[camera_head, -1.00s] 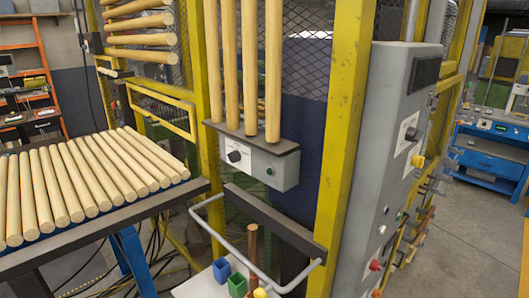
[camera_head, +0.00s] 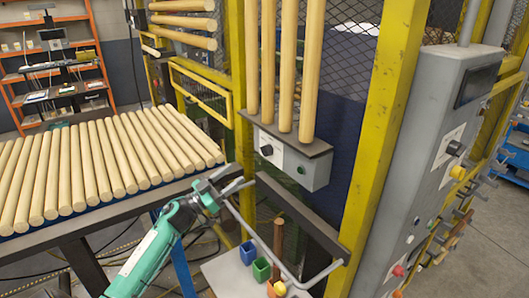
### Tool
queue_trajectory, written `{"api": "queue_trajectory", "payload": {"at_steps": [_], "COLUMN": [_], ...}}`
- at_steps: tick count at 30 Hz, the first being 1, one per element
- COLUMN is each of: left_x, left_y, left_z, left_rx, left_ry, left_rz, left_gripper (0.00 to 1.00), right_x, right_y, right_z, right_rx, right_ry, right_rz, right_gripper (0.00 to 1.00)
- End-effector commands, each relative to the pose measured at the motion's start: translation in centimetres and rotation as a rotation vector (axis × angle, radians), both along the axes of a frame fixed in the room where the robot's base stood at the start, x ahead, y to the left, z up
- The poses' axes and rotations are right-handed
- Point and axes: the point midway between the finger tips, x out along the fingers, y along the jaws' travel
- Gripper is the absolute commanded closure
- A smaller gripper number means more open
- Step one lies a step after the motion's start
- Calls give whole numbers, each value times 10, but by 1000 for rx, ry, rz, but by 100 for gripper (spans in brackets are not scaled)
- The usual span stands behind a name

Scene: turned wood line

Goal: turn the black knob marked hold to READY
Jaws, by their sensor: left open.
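A black knob (camera_head: 266,150) with a pale label plate is on the front of a small grey box (camera_head: 312,172) under the upright wooden rods. Another black knob (camera_head: 455,148) is on a white plate on the tall grey cabinet (camera_head: 410,160) at the right. The lettering on both is too small to read, so I cannot tell which is marked hold or where either points. My left gripper (camera_head: 240,177) is open and empty, in front of and below-left of the small box, apart from its knob in the picture. My right gripper is not in view.
A bent grey rail (camera_head: 262,245) runs below the small box, close to my left gripper in the picture. Blue and green bins (camera_head: 261,270) stand below it. Several wooden rods (camera_head: 100,160) lie on a rack at the left. A yellow post (camera_head: 385,130) stands beside the cabinet.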

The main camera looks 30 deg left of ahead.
Motion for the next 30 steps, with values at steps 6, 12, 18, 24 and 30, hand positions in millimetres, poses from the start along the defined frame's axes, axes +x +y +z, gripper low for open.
{"api": "queue_trajectory", "payload": {"at_steps": [6, 12, 18, 24, 30], "left_x": [35, 66, 87, 95, 96], "left_y": [-15, -29, -38, -42, -43], "left_z": [21, 34, 41, 43, 42], "left_rx": [-4, -3, -3, -2, -1], "left_ry": [-2, -1, 1, 2, 1], "left_rz": [2, 2, 2, 2, 2], "left_gripper": [46, 46, 46, 46, 46], "right_x": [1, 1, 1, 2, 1], "right_y": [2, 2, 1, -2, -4], "right_z": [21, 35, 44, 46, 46], "right_rx": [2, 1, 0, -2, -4], "right_ry": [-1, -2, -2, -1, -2], "right_rz": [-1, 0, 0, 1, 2], "right_gripper": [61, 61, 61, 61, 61]}}
